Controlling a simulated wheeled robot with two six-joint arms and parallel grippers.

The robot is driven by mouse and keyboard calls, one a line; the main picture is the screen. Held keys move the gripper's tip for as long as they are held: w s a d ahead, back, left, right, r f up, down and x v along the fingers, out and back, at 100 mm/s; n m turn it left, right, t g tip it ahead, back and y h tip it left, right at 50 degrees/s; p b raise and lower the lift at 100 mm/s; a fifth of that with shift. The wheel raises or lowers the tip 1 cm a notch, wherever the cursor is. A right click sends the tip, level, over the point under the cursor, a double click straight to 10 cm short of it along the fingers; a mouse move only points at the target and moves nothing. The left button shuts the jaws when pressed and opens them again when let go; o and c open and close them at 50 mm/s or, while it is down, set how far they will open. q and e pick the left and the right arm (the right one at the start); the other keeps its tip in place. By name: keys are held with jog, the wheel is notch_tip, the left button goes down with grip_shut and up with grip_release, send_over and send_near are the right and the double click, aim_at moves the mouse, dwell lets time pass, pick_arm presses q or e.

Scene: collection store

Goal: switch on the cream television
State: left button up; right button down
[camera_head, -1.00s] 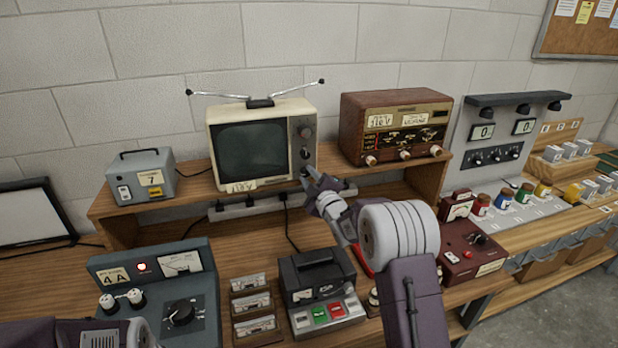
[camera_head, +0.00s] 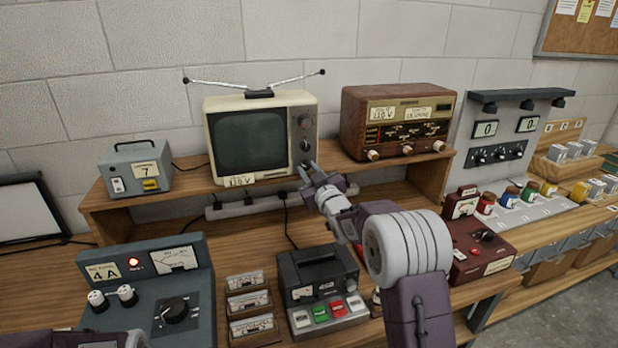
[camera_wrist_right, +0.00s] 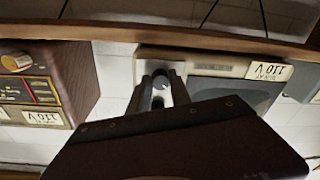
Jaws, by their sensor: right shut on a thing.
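The cream television (camera_head: 211,150) stands on the wooden shelf, its screen dark and its V-shaped aerial on top. Its grey control panel is on the right of its front, with two dark knobs (camera_head: 304,122) clear above my gripper. My right gripper (camera_head: 306,170) reaches the bottom of this panel from the lower right. In the right wrist view, which shows the television (camera_wrist_right: 215,68) upside down, the right fingers (camera_wrist_right: 163,92) are closed around a small grey round knob (camera_wrist_right: 161,80). The fingers partly hide that knob. My left gripper is out of view.
The brown radio (camera_head: 352,120) stands right of the television, a small grey box (camera_head: 118,165) left. Below are a grey power unit (camera_head: 200,300) with a lit red lamp, a black cassette recorder (camera_head: 318,262) and a dark red meter box (camera_head: 470,265).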

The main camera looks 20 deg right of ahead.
jog(key=m, duration=0.1)
jog(key=m+b, duration=0.1)
jog(key=m, duration=0.1)
jog(key=shift+f+m+b, duration=0.25)
jog(key=shift+m+b, duration=0.1)
jog(key=shift+m, duration=0.05)
jog(key=shift+a+m+h+b, duration=0.1)
jog(key=shift+m+h+b, duration=0.35)
jog(key=shift+m, duration=1.35)
jog(key=c, duration=1.2)
grip_release()
jog(key=shift+r, duration=0.15)
jog(key=shift+s, duration=0.15)
jog(key=s, duration=0.3)
jog(key=s+b, duration=0.1)
jog(key=s, duration=0.2)
jog(key=s+b, duration=0.1)
jog(key=s, duration=0.1)
jog(key=shift+s+d+f, duration=0.25)
jog(key=shift+s+f, duration=0.1)
jog(key=shift+s, duration=0.05)
